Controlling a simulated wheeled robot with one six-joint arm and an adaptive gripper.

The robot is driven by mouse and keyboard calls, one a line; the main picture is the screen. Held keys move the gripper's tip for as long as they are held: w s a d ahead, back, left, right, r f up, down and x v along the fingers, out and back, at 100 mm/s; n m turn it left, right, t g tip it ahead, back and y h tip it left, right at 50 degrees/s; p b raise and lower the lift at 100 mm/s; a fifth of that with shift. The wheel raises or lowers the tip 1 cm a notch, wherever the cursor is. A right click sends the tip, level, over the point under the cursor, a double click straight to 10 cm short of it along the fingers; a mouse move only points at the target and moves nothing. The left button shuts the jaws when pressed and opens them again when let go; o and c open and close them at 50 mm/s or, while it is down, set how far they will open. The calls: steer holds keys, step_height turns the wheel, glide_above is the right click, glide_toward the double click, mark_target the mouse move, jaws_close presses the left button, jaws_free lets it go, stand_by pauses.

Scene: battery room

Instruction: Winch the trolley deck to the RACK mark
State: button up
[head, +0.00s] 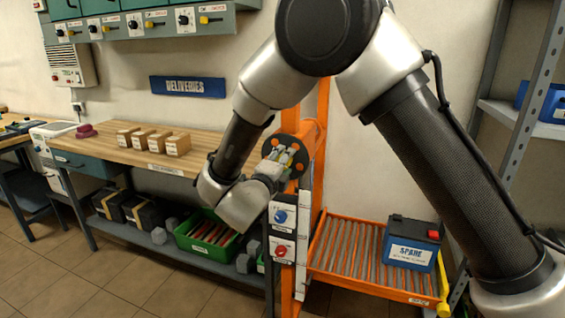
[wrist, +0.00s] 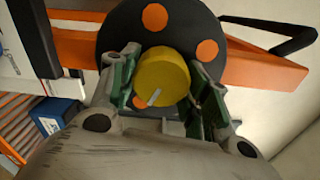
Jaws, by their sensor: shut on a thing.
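The orange trolley has an upright mast (head: 318,165) and a roller deck (head: 345,250), which sits low at its right side. A black winch disc (head: 301,150) with orange dots is on the mast; it fills the top of the wrist view (wrist: 120,45). A yellow knob (wrist: 165,72) stands out from the disc. My gripper (head: 284,160) is shut on this knob, with green-padded fingers on both sides in the wrist view (wrist: 165,90). A blue and black SPARE battery (head: 410,243) sits upright on the deck. I cannot make out a RACK mark.
A wooden bench (head: 110,148) with small boxes stands left. A green crate (head: 205,238) is beneath it. A metal shelf (head: 520,115) stands right.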

steer(key=m, duration=0.4)
steer(key=shift+f+m, duration=0.15)
steer(key=shift+m, duration=0.15)
steer(key=m, duration=0.4)
steer(key=shift+f, duration=0.1)
steer(key=m, duration=0.5)
steer(key=shift+a, duration=0.15)
steer(key=shift+m, duration=1.9)
steer(key=o, duration=1)
steer(key=shift+a, duration=0.1)
